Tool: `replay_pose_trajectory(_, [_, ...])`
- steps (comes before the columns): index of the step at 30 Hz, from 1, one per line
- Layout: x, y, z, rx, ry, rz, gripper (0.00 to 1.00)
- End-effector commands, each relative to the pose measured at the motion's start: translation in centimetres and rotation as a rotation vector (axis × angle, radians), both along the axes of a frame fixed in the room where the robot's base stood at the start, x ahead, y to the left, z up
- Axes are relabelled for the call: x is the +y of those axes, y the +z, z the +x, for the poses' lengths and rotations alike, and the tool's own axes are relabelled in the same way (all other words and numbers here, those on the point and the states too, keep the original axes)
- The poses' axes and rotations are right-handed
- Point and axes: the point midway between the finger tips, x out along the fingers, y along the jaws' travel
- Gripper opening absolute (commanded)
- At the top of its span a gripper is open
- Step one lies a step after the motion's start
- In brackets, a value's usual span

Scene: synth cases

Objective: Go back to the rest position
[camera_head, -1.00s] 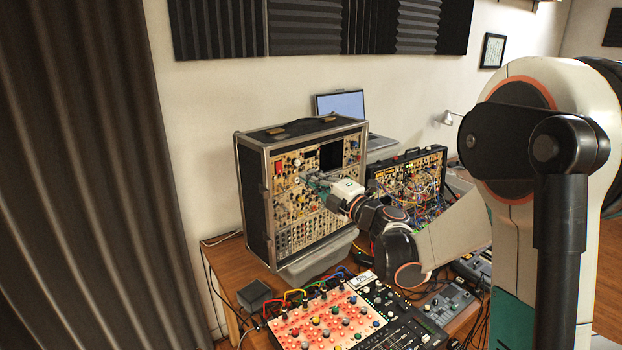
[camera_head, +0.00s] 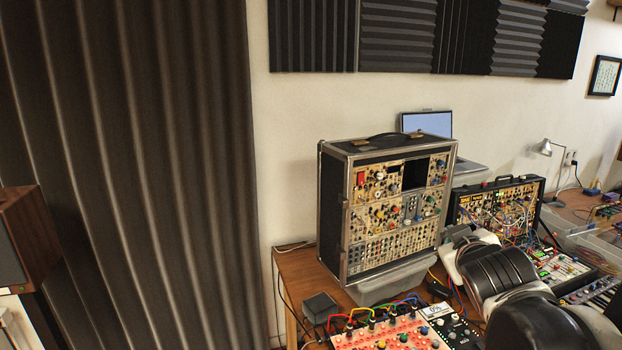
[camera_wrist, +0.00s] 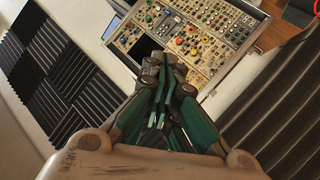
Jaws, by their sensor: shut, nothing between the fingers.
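My gripper (camera_wrist: 168,72) shows in the wrist view, its dark green fingers drawn together with nothing between them. Beyond the fingertips is the tall modular synth case (camera_wrist: 205,32), its panel tilted in this view; the fingers cover part of its lower edge. My arm fills the lower right of the head view, and I cannot make out the gripper there.
A red-lit mixer panel (camera_head: 385,335) is in front, beside a small black box (camera_head: 319,307). A curtain (camera_head: 130,170) hangs at left; a wooden speaker (camera_head: 35,235) is at the left edge.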

Motion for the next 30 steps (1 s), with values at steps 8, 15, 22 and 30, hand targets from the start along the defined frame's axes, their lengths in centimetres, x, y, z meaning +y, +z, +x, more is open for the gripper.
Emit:
replay_pose_trajectory(8, [4.1,-9.6,-11.6,0.318,-0.078,0.330,0.00])
replay_pose_trajectory(15, [7.5,-14.0,-18.1,0.504,-0.087,0.488,0.00])
replay_pose_trajectory(22, [8.2,-14.5,-19.2,0.537,-0.087,0.513,0.00])
replay_pose_trajectory(30, [8.1,-14.5,-19.1,0.535,-0.087,0.512,0.00])
